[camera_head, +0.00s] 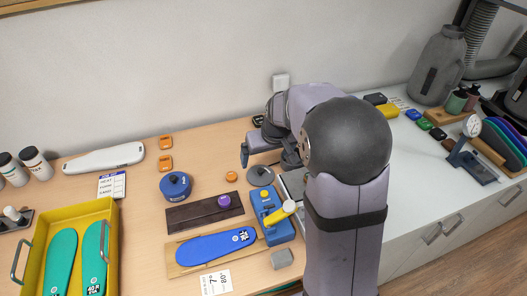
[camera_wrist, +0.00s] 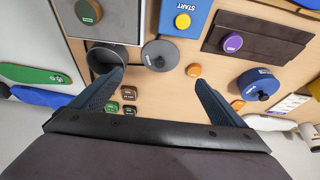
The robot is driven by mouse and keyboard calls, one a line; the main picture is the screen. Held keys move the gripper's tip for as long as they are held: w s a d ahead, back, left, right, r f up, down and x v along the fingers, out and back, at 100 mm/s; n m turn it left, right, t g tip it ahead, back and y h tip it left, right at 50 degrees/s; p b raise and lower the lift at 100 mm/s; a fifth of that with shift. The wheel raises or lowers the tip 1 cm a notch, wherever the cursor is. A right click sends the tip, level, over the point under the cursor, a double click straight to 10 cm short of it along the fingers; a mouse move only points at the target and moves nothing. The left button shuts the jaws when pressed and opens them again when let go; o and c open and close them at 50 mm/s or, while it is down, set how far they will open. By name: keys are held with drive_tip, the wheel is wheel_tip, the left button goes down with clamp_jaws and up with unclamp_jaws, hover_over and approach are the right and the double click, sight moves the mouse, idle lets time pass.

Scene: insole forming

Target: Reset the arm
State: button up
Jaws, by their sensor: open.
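My gripper (camera_wrist: 160,85) is open and empty. In the wrist view its two dark fingers stand wide apart above the wooden table, with bare table and an orange round piece (camera_wrist: 193,70) beyond their tips. In the head view the gripper (camera_head: 246,152) hangs over the table near the wall, left of my arm's grey elbow. A grey round lid (camera_wrist: 160,56) with a knob lies close to the fingertips. My arm hides part of the table behind it.
A blue insole (camera_head: 215,246) lies on a wooden board below a dark plate (camera_head: 205,212) with a purple knob. A blue START device (camera_head: 272,216) stands beside them. A yellow tray (camera_head: 75,285) holds green insoles. A blue round pot (camera_head: 175,185) stands left.

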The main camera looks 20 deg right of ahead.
drive_tip(key=s+a+r+n+g+y+p, duration=0.1)
drive_tip(key=s+a+g, duration=0.25)
drive_tip(key=s, duration=0.55)
drive_tip(key=s+a+r+n+g+p, duration=0.15)
drive_tip(key=s+a, duration=0.25)
drive_tip(key=s, duration=0.5)
drive_tip(key=s+f, duration=0.2)
drive_tip(key=s+f+m+b, duration=0.1)
drive_tip(key=s+f, duration=0.1)
drive_tip(key=s+f+m+b, duration=0.1)
drive_tip(key=s+f, duration=0.1)
drive_tip(key=s, duration=0.1)
drive_tip(key=shift+d+h, duration=0.35)
drive_tip(key=shift+h, duration=0.05)
drive_tip(key=shift+s+d+f+m, duration=0.25)
drive_tip(key=shift+f, duration=0.3)
